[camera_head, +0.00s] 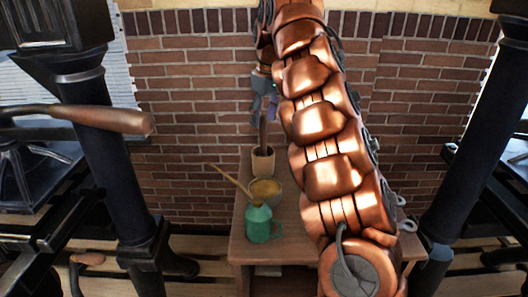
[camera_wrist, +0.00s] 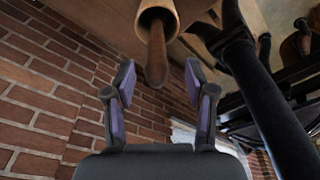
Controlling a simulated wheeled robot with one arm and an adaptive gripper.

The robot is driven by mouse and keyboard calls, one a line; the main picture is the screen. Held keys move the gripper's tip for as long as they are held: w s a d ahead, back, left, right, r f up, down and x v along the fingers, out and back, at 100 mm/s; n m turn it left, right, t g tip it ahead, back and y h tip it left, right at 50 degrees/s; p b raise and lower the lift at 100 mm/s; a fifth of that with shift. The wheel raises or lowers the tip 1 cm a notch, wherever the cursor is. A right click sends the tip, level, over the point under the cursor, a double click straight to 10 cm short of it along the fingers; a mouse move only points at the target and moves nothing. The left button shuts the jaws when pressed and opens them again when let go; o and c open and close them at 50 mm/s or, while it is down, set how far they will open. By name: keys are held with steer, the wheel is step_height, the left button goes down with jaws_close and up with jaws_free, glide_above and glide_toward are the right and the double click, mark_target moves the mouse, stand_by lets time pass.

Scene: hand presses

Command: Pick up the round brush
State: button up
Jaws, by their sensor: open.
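A brown handle (camera_head: 263,132), which looks like the round brush, stands upright in a small tan pot (camera_head: 263,162) on the wooden table. Its lower end is hidden inside the pot. In the wrist view the brown handle (camera_wrist: 156,50) sticks out of the pot (camera_wrist: 166,8) towards my gripper. My gripper (camera_wrist: 159,75) is open and empty, with its two purple-padded fingers apart. The handle's free end appears between the fingertips in that view; I cannot tell the exact depth. In the head view my gripper (camera_head: 265,103) is above the pot, at the top of the handle.
On the wooden table (camera_head: 240,248) a tan bowl (camera_head: 266,188) and a green can (camera_head: 262,228) with a long thin spout stand in front of the pot. A brick wall (camera_head: 190,100) is close behind. Black presses stand left (camera_head: 105,130) and right (camera_head: 468,160).

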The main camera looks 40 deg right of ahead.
mark_target(263, 154)
steer(key=shift+w+d+f, duration=0.15)
steer(key=shift+f, duration=0.55)
steer(key=shift+w+d+f, duration=0.1)
steer(key=shift+w+f, duration=0.05)
steer(key=shift+f, duration=0.55)
steer(key=shift+w+a+f+p, duration=0.1)
steer(key=shift+f+p, duration=0.05)
steer(key=shift+f, duration=0.45)
steer(key=shift+w+f+p, duration=0.1)
steer(key=shift+f+p, duration=0.05)
steer(key=shift+f, duration=0.4)
jaws_close()
